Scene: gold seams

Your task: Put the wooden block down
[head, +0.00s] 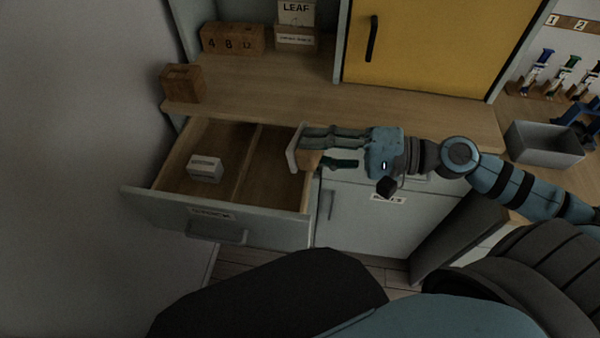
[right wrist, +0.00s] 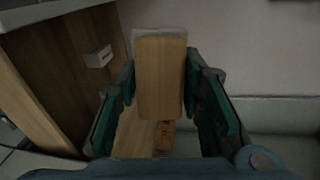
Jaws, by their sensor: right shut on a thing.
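The wooden block (head: 309,160) is between the fingers of my right gripper (head: 312,147), at the right end of the open drawer (head: 263,228). A pale flat piece (head: 293,150) is at the block's far end. In the right wrist view the block (right wrist: 160,78) is held lengthwise between the two teal fingers of the gripper (right wrist: 160,88), with a pale edge beyond it. The block appears above the drawer's right side; I cannot tell whether it touches anything. My left gripper is not in view.
The drawer has a divider (head: 247,165); a white box (head: 205,168) lies in its left compartment. The right compartment shows bare wood. On the counter (head: 270,95) are a wooden box (head: 182,83) and a numbered box (head: 233,39). A grey bin (head: 545,144) stands at the right.

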